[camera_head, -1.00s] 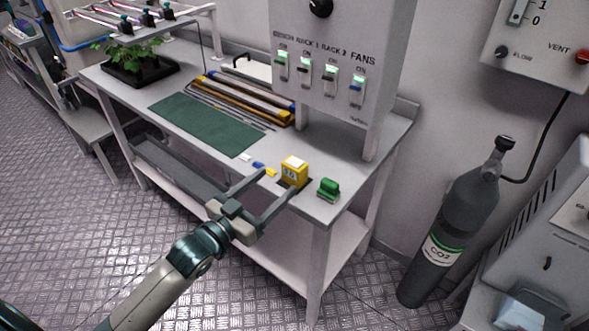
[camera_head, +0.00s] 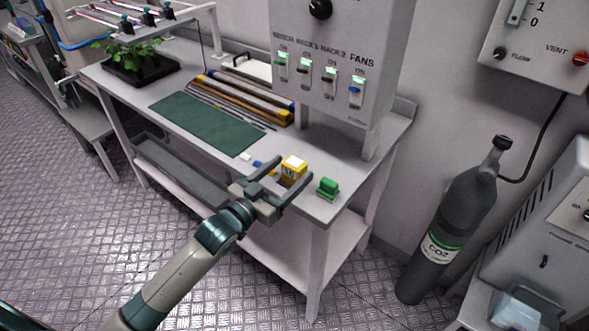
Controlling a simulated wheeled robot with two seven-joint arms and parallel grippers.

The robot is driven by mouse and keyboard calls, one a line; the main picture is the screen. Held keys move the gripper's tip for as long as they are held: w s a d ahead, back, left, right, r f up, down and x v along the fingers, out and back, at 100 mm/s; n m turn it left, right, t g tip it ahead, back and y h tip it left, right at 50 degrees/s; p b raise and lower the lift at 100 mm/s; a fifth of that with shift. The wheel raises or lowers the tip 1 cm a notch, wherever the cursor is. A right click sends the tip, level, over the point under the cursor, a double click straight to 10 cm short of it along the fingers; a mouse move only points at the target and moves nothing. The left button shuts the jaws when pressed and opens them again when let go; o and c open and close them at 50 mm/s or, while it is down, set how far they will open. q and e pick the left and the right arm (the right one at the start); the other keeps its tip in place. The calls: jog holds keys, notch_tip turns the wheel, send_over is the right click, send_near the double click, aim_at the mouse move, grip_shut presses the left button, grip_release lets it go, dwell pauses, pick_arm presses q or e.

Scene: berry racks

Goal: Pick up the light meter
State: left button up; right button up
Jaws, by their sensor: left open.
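The light meter appears to be the small yellow box with a pale top (camera_head: 293,164), standing upright near the front edge of the bench (camera_head: 325,145). My left gripper (camera_head: 294,168) is open and reaches over the front edge, with one finger on each side of the yellow box. Whether either finger touches it I cannot tell. The box's lower front is partly hidden by the gripper. My right gripper is not in view.
A green object (camera_head: 328,187) stands close to the right finger, by the bench edge. Small white and blue pieces lie to the left, beside a green mat (camera_head: 207,123). The switch panel (camera_head: 340,60) rises behind. A CO2 cylinder (camera_head: 452,225) stands at right.

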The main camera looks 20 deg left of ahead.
aim_at(294, 161)
pick_arm(q)
jog(key=shift+x, duration=1.4)
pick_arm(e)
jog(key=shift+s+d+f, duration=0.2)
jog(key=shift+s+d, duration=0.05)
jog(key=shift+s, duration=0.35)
pick_arm(q)
jog(key=shift+c, duration=0.3)
jog(key=c, duration=1.2)
